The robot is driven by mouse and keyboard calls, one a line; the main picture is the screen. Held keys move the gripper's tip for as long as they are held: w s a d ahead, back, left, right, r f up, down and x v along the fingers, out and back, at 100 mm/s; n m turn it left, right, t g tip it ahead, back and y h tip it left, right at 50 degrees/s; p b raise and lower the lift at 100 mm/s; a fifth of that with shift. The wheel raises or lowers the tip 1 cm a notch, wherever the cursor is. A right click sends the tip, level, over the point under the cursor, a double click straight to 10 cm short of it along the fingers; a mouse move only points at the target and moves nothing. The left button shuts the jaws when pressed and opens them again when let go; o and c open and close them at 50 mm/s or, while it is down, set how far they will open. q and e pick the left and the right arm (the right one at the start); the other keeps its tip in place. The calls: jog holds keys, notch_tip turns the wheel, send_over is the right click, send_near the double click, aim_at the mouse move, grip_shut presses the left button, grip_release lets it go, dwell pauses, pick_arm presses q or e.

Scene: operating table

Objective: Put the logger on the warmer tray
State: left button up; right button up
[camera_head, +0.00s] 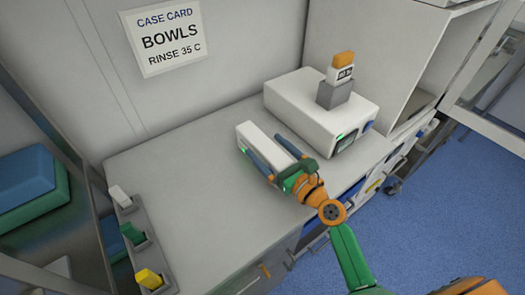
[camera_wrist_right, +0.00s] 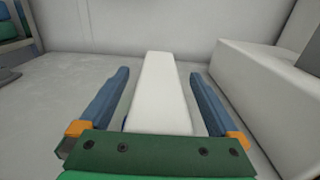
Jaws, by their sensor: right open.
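A small white unit with an orange top and a dark display, which looks like the logger (camera_head: 342,68), stands upright in a grey holder (camera_head: 334,94) on a white box (camera_head: 300,97). The box has a small screen and green light on its front. I cannot tell for certain which surface is the warmer tray. My right gripper (camera_head: 263,143) is open, its blue fingers on either side of a long white block (camera_head: 258,133) on the counter. In the right wrist view the block (camera_wrist_right: 160,95) lies between the fingers, with a gap on each side. My left gripper is out of view.
A grey rack (camera_head: 132,214) with white, green and yellow pieces stands at the counter's left end. A card (camera_head: 166,36) reading "BOWLS RINSE 35 C" hangs on the wall. An open white cabinet (camera_head: 405,60) stands at right. The counter's middle (camera_head: 190,180) is clear.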

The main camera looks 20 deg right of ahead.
jog(key=shift+s, duration=0.1)
jog(key=c, duration=0.7)
jog(key=shift+r, duration=0.1)
grip_shut()
